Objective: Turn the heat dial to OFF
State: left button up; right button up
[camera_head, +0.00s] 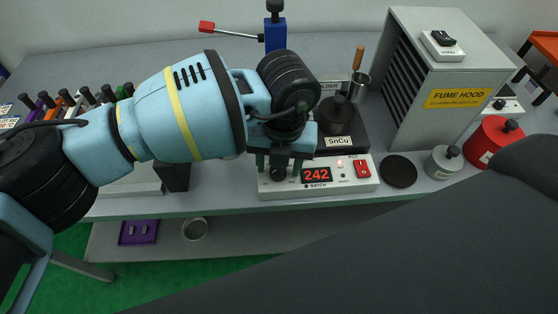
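The solder pot's control box (339,185) is white and lies near the front edge of the bench. Its red display reads 242, with the word BATCH under it. A red rocker switch (362,169) sits at its right end. The black heat dial (278,175) is at its left end, partly covered by my gripper. My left gripper (279,167) points down over the dial, with its dark fingers around or just above it. I cannot tell whether they touch it. The dial's pointer and markings are not readable. My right gripper is not in view.
A black pot labelled SnCu (338,115) stands behind the box. A grey fume hood (437,75) stands to the right. A black round pad (398,171), a grey canister (443,163) and a red canister (492,142) are right of the box. Several coloured-handled tools stand far left.

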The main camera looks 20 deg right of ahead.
pick_arm(q)
jog(key=shift+s+d+r, duration=0.1)
jog(key=shift+r, duration=1.85)
jog(key=shift+s+d+r, duration=0.1)
jog(key=shift+r, duration=1.8)
